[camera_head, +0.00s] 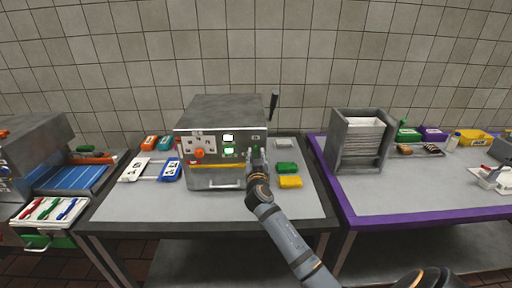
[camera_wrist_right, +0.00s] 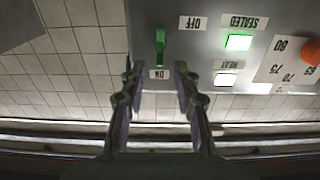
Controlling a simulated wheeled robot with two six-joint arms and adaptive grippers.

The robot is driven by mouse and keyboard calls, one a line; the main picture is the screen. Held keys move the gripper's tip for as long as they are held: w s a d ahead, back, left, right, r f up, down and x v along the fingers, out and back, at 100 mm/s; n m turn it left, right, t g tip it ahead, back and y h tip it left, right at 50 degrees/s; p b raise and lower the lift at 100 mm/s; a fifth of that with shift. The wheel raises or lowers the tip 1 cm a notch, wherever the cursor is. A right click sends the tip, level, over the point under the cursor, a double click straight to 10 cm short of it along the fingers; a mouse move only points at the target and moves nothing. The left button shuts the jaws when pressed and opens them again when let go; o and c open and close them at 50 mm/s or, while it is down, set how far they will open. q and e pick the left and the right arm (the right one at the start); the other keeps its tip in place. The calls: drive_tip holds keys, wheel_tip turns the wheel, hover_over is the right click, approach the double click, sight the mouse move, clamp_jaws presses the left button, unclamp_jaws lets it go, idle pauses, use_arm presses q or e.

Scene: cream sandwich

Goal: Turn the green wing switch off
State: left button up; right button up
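The green wing switch (camera_wrist_right: 160,46) is on the front panel of the grey machine (camera_head: 222,113). In the right wrist view its handle lies upright in the picture, its lower end by the ON label (camera_wrist_right: 160,74). The OFF label (camera_wrist_right: 193,23) is to its upper right. My right gripper (camera_wrist_right: 157,78) is open, its two fingers spread either side of the ON label, with nothing between them; contact with the switch cannot be seen. In the head view my right gripper (camera_head: 257,160) is at the panel's right side and partly hides it. My left gripper is not in view.
An orange knob (camera_head: 199,153) is on the panel's left. A black lever (camera_head: 273,101) stands at the machine's right. Green (camera_head: 287,168) and yellow (camera_head: 290,182) blocks lie right of the gripper.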

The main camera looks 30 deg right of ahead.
sight(256, 148)
drive_tip(key=shift+x, duration=1.65)
clamp_jaws()
